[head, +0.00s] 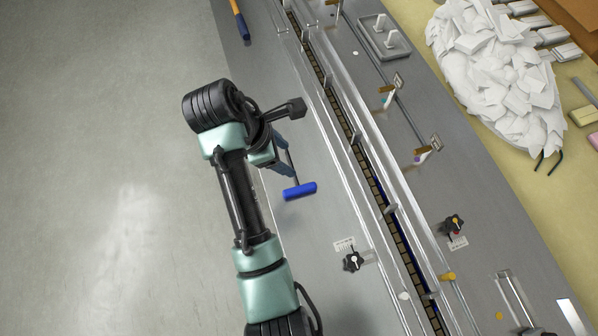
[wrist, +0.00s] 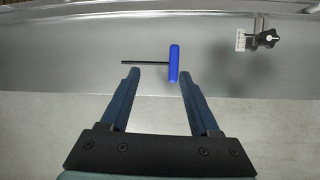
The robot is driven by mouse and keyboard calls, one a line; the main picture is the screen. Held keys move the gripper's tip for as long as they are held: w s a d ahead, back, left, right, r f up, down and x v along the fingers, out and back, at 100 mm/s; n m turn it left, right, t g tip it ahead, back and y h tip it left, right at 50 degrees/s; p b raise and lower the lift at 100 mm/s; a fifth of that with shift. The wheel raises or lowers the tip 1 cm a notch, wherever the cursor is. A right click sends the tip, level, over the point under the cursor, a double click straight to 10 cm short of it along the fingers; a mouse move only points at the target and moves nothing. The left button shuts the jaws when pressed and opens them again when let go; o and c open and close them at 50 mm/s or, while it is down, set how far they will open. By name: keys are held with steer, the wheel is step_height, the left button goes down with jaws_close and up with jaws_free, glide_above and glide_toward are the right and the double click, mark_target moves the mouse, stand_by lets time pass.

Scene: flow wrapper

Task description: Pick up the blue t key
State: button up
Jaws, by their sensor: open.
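The blue t key lies on the grey metal surface. Its blue handle (head: 300,191) shows just below my gripper (head: 283,166) in the head view, with the dark shaft running up from it, partly hidden by the gripper. In the wrist view the whole t key (wrist: 173,63) shows, handle at right and thin black shaft pointing left. My gripper (wrist: 160,72) is open and empty, its two blue fingers apart. The fingertips appear just short of the t key in that view, with the handle near the right finger. I cannot tell the height gap.
A conveyor channel (head: 345,125) with rails runs along the right of the surface. A black knob (head: 352,262) stands near the t key, also in the wrist view (wrist: 264,38). An orange and blue tool (head: 240,22) lies farther up. Open floor (head: 110,150) is at left.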

steer(key=s+f+g, duration=0.1)
steer(key=s+f, duration=0.1)
glide_toward(309, 186)
steer(key=shift+d+f+n, duration=0.2)
steer(key=shift+f, duration=0.4)
steer(key=shift+d+f+n, duration=0.2)
steer(key=shift+f, duration=0.35)
steer(key=shift+p+x, duration=0.4)
steer(key=shift+x, duration=2.65)
steer(key=shift+w, duration=0.1)
jaws_close()
